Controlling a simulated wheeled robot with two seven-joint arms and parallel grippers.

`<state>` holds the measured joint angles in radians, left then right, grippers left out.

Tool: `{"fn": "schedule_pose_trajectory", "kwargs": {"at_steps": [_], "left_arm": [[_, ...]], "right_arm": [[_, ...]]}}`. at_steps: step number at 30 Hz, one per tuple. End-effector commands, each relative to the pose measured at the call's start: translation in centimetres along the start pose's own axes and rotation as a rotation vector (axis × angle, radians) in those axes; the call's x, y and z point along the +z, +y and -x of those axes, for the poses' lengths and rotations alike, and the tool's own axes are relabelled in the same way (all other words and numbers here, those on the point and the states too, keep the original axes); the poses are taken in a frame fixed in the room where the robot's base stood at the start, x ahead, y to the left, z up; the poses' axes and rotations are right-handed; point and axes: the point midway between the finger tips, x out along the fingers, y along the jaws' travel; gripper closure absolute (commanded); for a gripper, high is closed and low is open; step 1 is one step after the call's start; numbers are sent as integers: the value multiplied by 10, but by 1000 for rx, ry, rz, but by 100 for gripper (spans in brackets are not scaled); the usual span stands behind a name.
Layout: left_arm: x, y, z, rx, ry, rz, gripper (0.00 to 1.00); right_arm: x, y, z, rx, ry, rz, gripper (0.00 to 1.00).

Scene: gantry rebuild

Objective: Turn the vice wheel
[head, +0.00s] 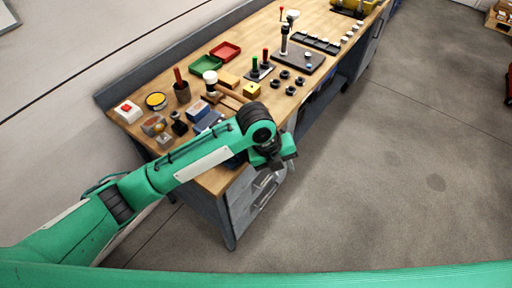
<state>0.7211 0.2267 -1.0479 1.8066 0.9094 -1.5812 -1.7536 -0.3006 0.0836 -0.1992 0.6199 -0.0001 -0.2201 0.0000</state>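My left arm reaches in from the left across the near end of the workbench. Its gripper (273,160) hangs just off the bench's front edge, above the drawer handles, and points down. Its dark fingers are small, and I cannot tell whether they are open or shut. I cannot clearly make out a vice or its wheel. A dark blue part shows beside the forearm near the front edge, mostly covered by my arm, and I cannot tell what it is. My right gripper is out of view.
The wooden workbench (222,180) holds a red-button box (127,110), a green tray (205,66), a red tray (226,51), a yellow block (252,90), black rings and a stand with a post (284,40). Open grey floor (390,180) lies to the right.

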Motion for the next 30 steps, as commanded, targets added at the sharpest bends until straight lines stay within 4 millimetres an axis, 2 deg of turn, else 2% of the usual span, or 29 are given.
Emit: {"fn": "schedule_pose_trajectory", "kwargs": {"at_steps": [1,9,16,23,26,30], "left_arm": [[11,-2,5,34,-6,-82,69],[63,5,32,213,26,-482,69],[108,16,68,332,63,-704,69],[124,22,82,371,86,-781,69],[125,24,77,372,89,-782,69],[125,31,59,371,90,-782,69]], "right_arm": [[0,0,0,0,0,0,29],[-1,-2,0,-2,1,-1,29],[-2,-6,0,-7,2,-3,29],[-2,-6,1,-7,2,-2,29],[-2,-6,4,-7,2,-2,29],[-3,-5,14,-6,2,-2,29]]}}
